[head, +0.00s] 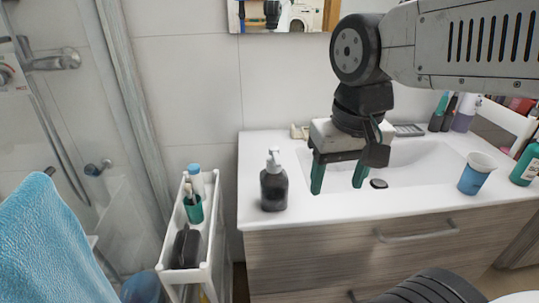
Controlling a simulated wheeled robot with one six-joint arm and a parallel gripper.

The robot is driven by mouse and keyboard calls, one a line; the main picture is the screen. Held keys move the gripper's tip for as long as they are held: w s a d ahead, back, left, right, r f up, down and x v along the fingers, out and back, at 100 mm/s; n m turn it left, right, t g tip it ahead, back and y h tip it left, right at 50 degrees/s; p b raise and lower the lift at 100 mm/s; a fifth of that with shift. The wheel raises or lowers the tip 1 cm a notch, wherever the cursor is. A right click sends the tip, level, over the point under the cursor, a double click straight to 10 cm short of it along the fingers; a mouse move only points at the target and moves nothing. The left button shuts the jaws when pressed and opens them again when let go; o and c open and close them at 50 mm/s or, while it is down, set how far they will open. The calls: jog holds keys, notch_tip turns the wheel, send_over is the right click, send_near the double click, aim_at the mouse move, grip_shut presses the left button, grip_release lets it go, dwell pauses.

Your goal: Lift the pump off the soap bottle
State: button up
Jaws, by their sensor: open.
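The soap bottle (273,191) is dark and stands upright at the left end of the white sink counter. Its pale pump (273,158) sits on top of the bottle, with the spout at the upper end. My gripper (338,187) hangs over the sink to the right of the bottle, fingers pointing down. Its two green fingertips are apart with nothing between them. The gripper is clear of both the bottle and the pump. No part of the bottle's front is hidden.
A blue cup (476,174) and several bottles stand at the right. A blue towel (50,245) hangs front left. Counter between bottle and gripper is clear.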

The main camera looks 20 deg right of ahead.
jog(key=w+a+r+m, duration=0.2)
jog(key=w+m, duration=0.3)
jog(key=w, duration=0.6)
jog(key=m+g, duration=0.1)
jog(key=m, duration=0.4)
send_over(275, 147)
jog(key=shift+s+a+f, duration=0.1)
jog(key=shift+s+f, duration=0.1)
jog(key=shift+f, duration=0.3)
jog(key=shift+w+f, duration=0.15)
jog(key=shift+f, duration=0.1)
notch_tip(275, 147, down, 7)
jog(key=shift+f, duration=0.1)
jog(key=shift+c, duration=0.2)
jog(key=c, duration=1)
